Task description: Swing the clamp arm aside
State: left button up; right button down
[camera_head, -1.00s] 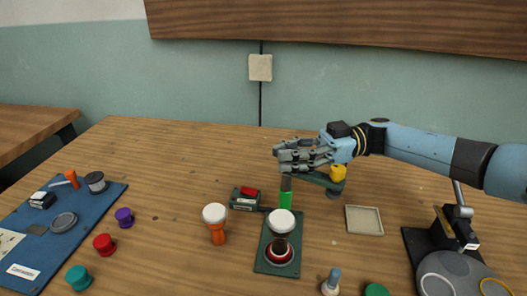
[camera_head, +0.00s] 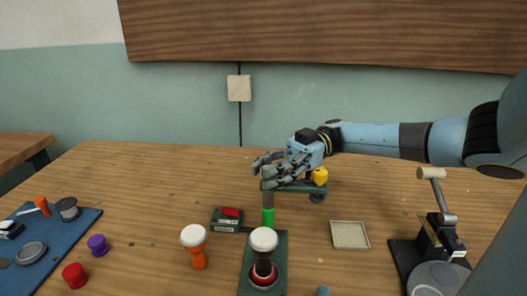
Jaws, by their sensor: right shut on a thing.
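The clamp arm (camera_head: 292,186) is a dark green bar at the top of a post with a bright green sleeve (camera_head: 268,217). It points right, clear of the white-topped goblet drum (camera_head: 263,240), and carries a yellow knob (camera_head: 320,176) and a dark pad (camera_head: 317,198) at its far end. The drum stands upright in a red ring on the green base plate (camera_head: 281,262). My right gripper (camera_head: 268,172) is shut on the clamp arm near the post; its fingers hide part of the bar. My left gripper is out of view.
A small orange drum (camera_head: 198,259) and a dark box with a red top (camera_head: 228,218) stand left of the plate. A square tray (camera_head: 350,235) lies to the right, near a mallet device (camera_head: 437,236). A blue mat (camera_head: 70,232) is at far left.

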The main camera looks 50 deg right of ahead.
jog(key=shift+d, duration=0.15)
jog(key=c, duration=1.5)
grip_release()
jog(key=o, duration=0.5)
jog(key=shift+s+d+f, duration=0.1)
jog(key=shift+d, duration=0.1)
jog(key=shift+a, duration=0.15)
jog(key=v, duration=1.2)
